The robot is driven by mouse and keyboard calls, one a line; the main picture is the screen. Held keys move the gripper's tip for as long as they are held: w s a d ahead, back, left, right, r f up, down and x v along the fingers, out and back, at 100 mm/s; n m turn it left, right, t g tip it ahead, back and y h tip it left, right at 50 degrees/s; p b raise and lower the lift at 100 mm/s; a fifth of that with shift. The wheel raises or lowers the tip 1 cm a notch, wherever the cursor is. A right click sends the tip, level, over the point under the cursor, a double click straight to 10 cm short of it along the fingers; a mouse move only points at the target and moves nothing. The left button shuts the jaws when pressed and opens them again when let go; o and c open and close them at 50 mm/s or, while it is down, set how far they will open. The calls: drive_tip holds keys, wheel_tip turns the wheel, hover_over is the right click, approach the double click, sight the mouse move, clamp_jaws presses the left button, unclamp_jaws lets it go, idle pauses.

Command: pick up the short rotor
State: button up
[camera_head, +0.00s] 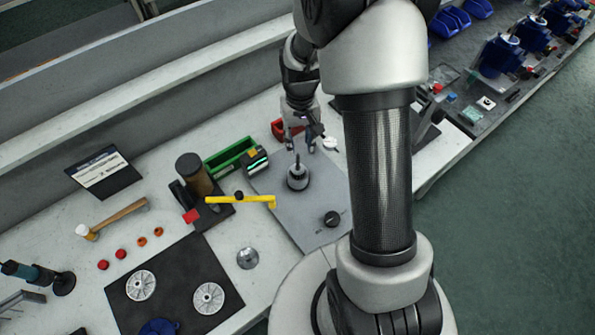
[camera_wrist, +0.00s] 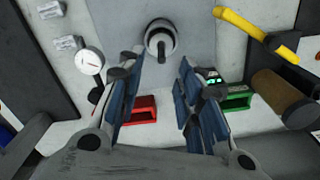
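A rotor (camera_head: 298,177), dark and round with a thin shaft pointing up, stands upright on the grey mat (camera_head: 275,205). It also shows end-on in the wrist view (camera_wrist: 160,40), at top centre, beyond my fingertips. My gripper (camera_head: 300,146) hangs above and slightly behind the rotor in the head view. In the wrist view my gripper (camera_wrist: 160,64) has its two blue-padded fingers apart with nothing between them. The fingers appear apart from the rotor. No label tells whether this rotor is the short one.
A small black round part (camera_head: 332,218) lies on the mat. A yellow tool (camera_head: 240,200), a brown cylinder (camera_head: 194,174) and a green bin (camera_head: 229,158) are left of the rotor. A red bin (camera_head: 279,130) and white dial gauge (camera_wrist: 90,62) are near my gripper.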

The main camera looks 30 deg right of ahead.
sight(298, 156)
drive_tip(key=f, duration=0.2)
drive_tip(key=f+b, duration=0.1)
drive_tip(key=f, duration=0.5)
drive_tip(key=shift+w+a+b, duration=0.15)
drive_tip(key=shift+w+b, duration=0.15)
drive_tip(key=shift+c, duration=0.5)
clamp_jaws()
drive_tip(key=shift+r, duration=0.1)
